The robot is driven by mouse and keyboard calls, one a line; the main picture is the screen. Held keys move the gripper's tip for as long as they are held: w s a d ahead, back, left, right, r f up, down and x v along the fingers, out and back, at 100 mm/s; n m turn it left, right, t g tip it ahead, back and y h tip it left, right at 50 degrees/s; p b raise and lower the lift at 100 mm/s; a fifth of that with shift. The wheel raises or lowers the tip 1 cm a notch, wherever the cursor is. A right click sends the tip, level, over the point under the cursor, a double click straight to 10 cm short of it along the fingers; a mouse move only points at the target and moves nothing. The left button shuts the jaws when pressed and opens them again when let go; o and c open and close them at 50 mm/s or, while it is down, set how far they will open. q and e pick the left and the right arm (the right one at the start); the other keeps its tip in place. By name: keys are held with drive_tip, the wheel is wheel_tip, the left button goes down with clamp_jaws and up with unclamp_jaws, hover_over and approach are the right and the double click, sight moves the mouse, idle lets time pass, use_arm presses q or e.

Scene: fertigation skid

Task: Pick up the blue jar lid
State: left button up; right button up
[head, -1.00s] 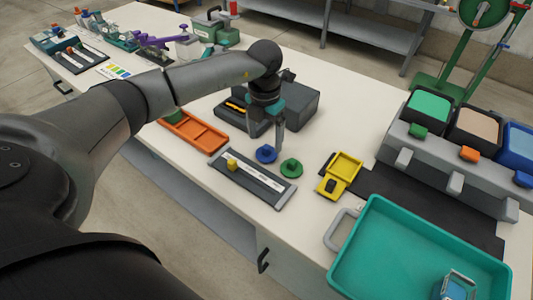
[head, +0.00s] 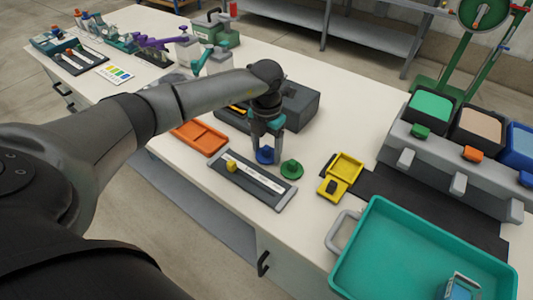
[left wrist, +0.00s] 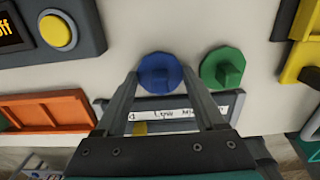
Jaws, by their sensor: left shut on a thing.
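The blue jar lid (head: 265,156) is on the white bench top, between the fingers of my left gripper (head: 267,150). It also shows in the left wrist view (left wrist: 160,73), with a raised knob in its middle. My left gripper (left wrist: 161,80) points down and is shut on the blue lid, one finger on each side. I cannot tell whether the lid is lifted off the bench. My right gripper is not in view.
A green lid (head: 291,169) stands close to the right of the blue one. A grey labelled tray (head: 252,181) lies in front, an orange tray (head: 200,138) to the left, a dark grey box (head: 300,105) behind. A yellow device (head: 340,175) and teal tray (head: 420,250) are to the right.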

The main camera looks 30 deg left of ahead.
use_arm(q)
drive_tip(key=shift+c, duration=1.1)
drive_tip(key=shift+r, duration=0.1)
